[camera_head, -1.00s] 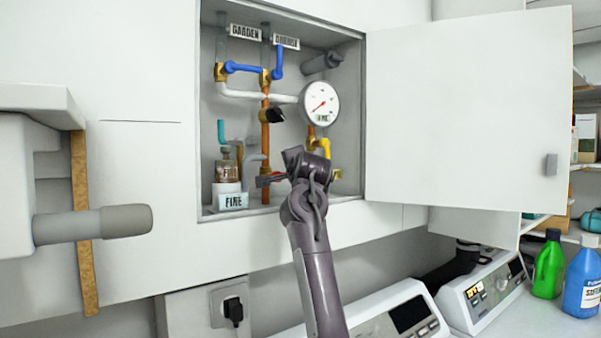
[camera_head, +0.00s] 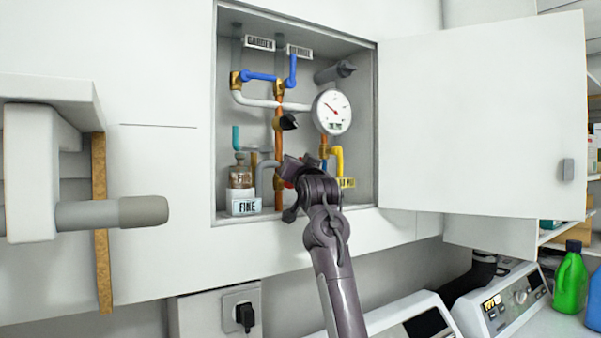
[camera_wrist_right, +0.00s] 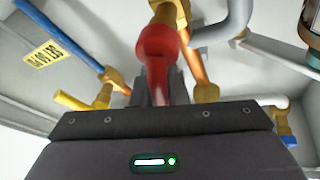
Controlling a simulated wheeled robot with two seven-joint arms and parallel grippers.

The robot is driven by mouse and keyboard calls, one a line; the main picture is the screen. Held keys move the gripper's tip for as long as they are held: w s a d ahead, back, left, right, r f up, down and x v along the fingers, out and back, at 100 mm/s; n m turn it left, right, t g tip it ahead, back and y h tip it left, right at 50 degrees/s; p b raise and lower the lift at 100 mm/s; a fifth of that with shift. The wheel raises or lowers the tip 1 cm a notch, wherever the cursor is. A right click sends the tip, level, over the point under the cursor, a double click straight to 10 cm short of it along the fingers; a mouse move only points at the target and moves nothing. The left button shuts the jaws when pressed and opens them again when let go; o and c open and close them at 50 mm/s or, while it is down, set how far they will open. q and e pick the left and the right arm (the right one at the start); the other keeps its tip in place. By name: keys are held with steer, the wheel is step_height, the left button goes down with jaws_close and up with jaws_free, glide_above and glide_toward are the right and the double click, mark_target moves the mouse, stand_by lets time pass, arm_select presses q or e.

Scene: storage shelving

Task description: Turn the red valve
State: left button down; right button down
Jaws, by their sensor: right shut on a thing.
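The red valve (camera_wrist_right: 158,52) fills the upper middle of the right wrist view, on a brass fitting (camera_wrist_right: 168,12). My right gripper (camera_wrist_right: 160,92) is shut on the valve's handle. In the head view, my right gripper (camera_head: 290,172) is inside the open wall cabinet, at the lower pipes. It hides most of the valve there; only a small red patch (camera_head: 289,185) shows. A round white gauge (camera_head: 332,111) sits above and to the right of the gripper, its needle pointing up-left. My left gripper is not in view.
The cabinet door (camera_head: 480,115) stands open to the right. Blue, white, copper and yellow pipes surround the gripper closely. Below are appliances (camera_head: 505,300) and a green bottle (camera_head: 570,280).

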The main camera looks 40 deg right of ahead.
steer(key=shift+w+a+n+t+y, duration=0.1)
steer(key=shift+a+n+t+y, duration=0.3)
steer(key=shift+n, duration=0.65)
steer(key=shift+w+a+n+t+y, duration=0.1)
steer(key=shift+a+n+t+y, duration=0.25)
steer(key=shift+n, duration=0.65)
steer(key=shift+w+a+n+t+y, duration=0.1)
steer(key=shift+a+n+t+y, duration=0.25)
steer(key=shift+n, duration=0.7)
steer(key=c, duration=1.8)
jaws_free()
steer(key=o, duration=0.4)
steer(key=shift+s+d+r, duration=0.1)
steer(key=shift+s+r, duration=0.1)
steer(key=shift+c, duration=0.2)
steer(key=shift+s+f+b, duration=0.3)
steer(key=shift+b, duration=0.2)
steer(key=b+v, duration=0.3)
steer(key=v, duration=0.4)
steer(key=shift+b, duration=0.35)
